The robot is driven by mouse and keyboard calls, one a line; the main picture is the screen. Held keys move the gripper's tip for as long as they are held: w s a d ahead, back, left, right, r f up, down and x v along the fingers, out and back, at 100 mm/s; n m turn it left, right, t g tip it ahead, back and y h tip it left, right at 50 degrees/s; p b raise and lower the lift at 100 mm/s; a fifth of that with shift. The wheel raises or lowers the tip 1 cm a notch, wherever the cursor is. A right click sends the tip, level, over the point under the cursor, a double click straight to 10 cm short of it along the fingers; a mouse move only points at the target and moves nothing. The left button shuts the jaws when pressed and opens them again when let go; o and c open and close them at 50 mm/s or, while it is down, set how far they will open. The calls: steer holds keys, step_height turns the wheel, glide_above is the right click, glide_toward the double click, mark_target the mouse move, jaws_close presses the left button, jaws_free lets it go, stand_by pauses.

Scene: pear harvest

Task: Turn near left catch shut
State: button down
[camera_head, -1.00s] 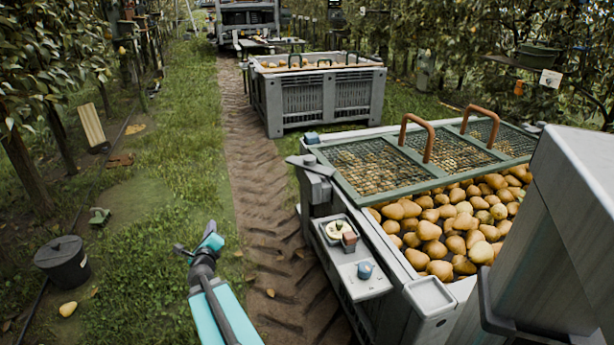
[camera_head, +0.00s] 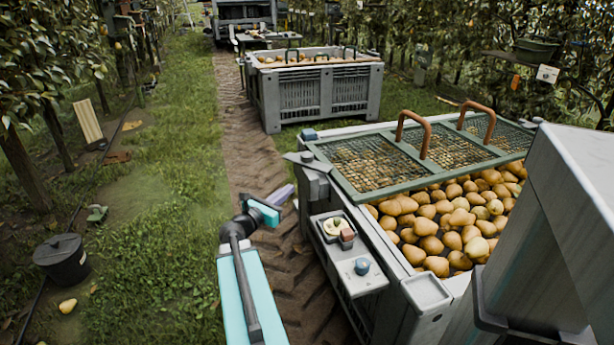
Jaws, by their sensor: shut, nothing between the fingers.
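The near bin (camera_head: 427,297) is full of pears and stands at the right. A green mesh lid (camera_head: 340,183) with brown handles lies over its far part. At the lid's left end, a flat grey catch (camera_head: 304,160) sits on top of a grey block on the bin's left wall. The catch points left, out past the wall. My gripper (camera_head: 286,194) is shut and empty, left of the bin and a little below the catch, apart from it in the picture. Its fingers point right toward the bin. A blue piece (camera_head: 310,134) shows at the lid's far left corner.
A side shelf (camera_head: 358,283) on the bin's left wall holds a small tray (camera_head: 333,229), a reddish block and a blue knob (camera_head: 362,266). Another pear bin (camera_head: 322,95) stands behind. A black bucket (camera_head: 63,261) stands on the grass at left. The dirt track is clear.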

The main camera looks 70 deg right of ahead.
mark_target(314, 169)
steer(key=shift+d, duration=0.1)
steer(key=shift+b+x, duration=1.05)
steer(key=shift+x, duration=5.85)
steer(key=shift+d, duration=0.1)
steer(key=shift+w, duration=0.2)
